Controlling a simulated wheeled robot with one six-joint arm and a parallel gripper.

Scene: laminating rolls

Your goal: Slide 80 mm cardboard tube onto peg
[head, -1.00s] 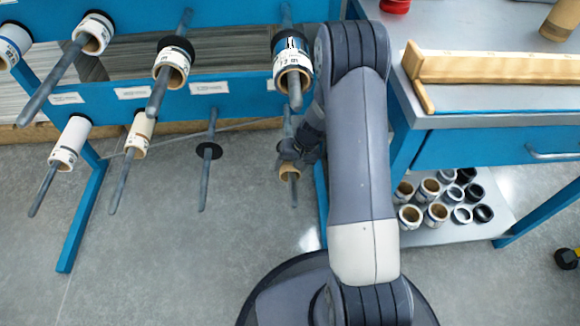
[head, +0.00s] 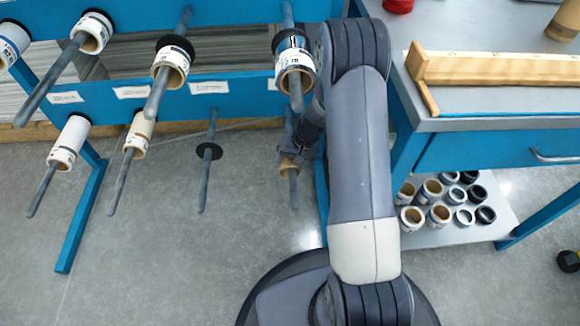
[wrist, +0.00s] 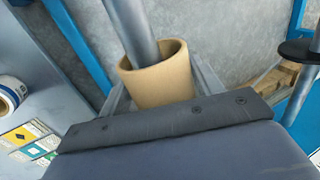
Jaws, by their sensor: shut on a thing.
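The cardboard tube (wrist: 160,85) is plain brown and short. In the wrist view it is around a grey peg (wrist: 138,30), which runs into its open end. My gripper (wrist: 155,95) is shut on the tube, one finger at each side. In the head view the tube (head: 287,163) shows only in part beside my arm, and the tip of the peg (head: 293,192) sticks out below it. My gripper (head: 300,145) is mostly hidden there by the arm, as is the peg's base.
A blue rack (head: 180,100) carries several other pegs, most with rolls on them. An empty peg with a black disc (head: 208,151) is just left of mine. At right stands a workbench (head: 480,124) with a wooden piece (head: 490,68) on top and several tube pieces on its lower shelf (head: 425,236).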

